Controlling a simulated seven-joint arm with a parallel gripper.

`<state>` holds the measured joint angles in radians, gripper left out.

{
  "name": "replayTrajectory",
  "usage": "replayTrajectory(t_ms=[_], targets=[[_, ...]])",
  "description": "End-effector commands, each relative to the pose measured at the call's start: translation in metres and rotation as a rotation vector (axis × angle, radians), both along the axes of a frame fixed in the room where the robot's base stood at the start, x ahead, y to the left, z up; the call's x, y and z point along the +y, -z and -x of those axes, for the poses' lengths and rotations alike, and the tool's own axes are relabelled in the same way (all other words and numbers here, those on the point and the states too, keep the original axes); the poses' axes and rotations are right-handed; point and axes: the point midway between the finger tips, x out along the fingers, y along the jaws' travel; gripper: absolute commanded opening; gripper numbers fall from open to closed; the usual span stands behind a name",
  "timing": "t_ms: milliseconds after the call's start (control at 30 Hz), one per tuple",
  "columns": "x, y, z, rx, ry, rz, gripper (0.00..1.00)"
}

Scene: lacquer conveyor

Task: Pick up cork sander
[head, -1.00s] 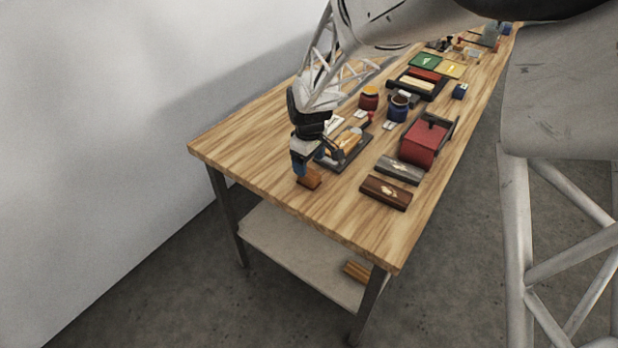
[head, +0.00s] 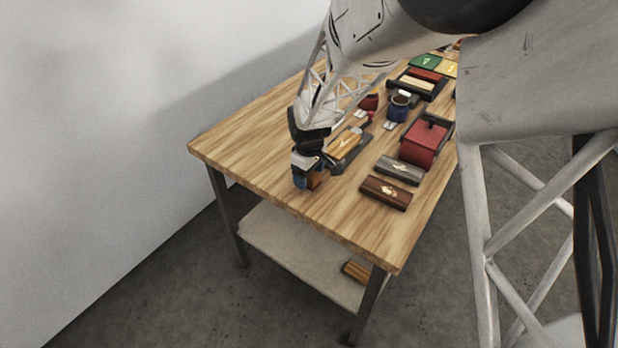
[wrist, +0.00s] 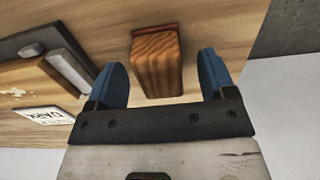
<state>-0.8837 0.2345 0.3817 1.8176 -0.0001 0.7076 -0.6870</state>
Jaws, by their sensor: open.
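The cork sander looks to be the small orange-brown block (wrist: 157,66) with a thin red layer along its far edge in the wrist view. In the head view the block (head: 315,180) sits on the wooden table near its front left part, partly hidden by my gripper. My gripper (wrist: 163,88) is open, with one blue finger to each side of the block in the wrist view. The block lies between and slightly beyond the fingertips, with a gap on both sides. My gripper (head: 301,181) is low over the table in the head view.
A dark tray (head: 352,155) with a wooden piece stands just behind the block. A grey box (head: 400,169), a dark brown box (head: 386,192) and a red box (head: 424,143) stand to the right. The table (head: 250,155) is clear to the left and in front.

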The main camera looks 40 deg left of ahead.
Motion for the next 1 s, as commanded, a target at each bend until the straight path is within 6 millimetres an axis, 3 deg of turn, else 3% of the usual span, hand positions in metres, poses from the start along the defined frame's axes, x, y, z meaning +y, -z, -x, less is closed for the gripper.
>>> replayTrajectory(t_ms=[233, 600, 1000], targets=[[0.0000, 0.0000, 0.0000, 0.000, 0.000, 0.000, 0.77], [0.0000, -0.0001, 0.0000, 0.000, 0.000, 0.000, 0.22], [0.0003, -0.0068, -0.0002, -0.001, 0.000, -0.001, 0.22]])
